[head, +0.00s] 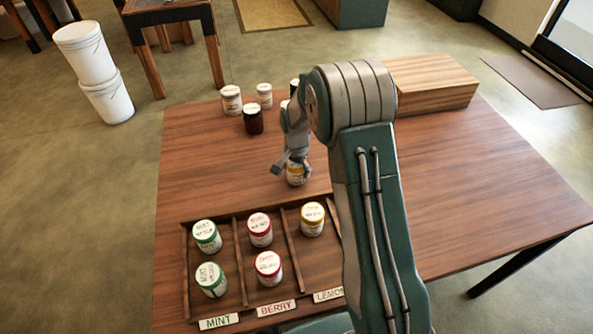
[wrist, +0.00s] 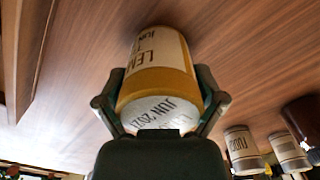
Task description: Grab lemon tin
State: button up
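The lemon tin (wrist: 160,85) has a yellow band, a pale label and a pale lid. In the wrist view it sits between the fingers of my gripper (wrist: 160,78), one finger on each side, close against it. I cannot tell whether the fingers press on it. In the head view my gripper (head: 292,168) is over the tin (head: 296,176), behind the sorting tray, and partly covers it. Whether the tin rests on the table or is raised is not clear.
The tray (head: 188,270) has labelled mint, berry and lemon lanes. Pale jars (head: 231,100) and a dark jar (head: 253,121) stand behind. A wooden box (head: 430,82) is at the back right.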

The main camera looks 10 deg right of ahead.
jog(key=shift+s+f, duration=0.2)
